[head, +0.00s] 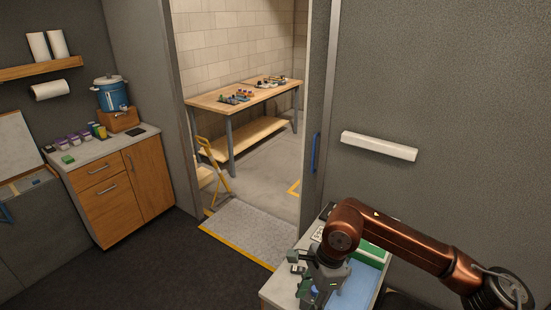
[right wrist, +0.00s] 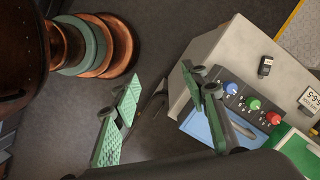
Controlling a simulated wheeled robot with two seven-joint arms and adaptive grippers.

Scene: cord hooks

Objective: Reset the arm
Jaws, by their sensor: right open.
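My right arm is copper-coloured and reaches in from the lower right of the head view, bent over a small light-topped cabinet (head: 275,293). My right gripper (head: 299,273) hangs at its end, over the cabinet's left side. In the right wrist view the right gripper (right wrist: 160,98) has its two green-padded fingers spread wide, with nothing between them but dark floor and part of the cabinet side. My left arm and gripper do not show.
The cabinet holds a blue tray (right wrist: 200,127), a strip of coloured knobs (right wrist: 252,104), a small black item (right wrist: 265,66) and a green board (right wrist: 298,150). A grey wall with a white bar (head: 379,146) stands behind. Dark floor (head: 175,265) lies open to the left.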

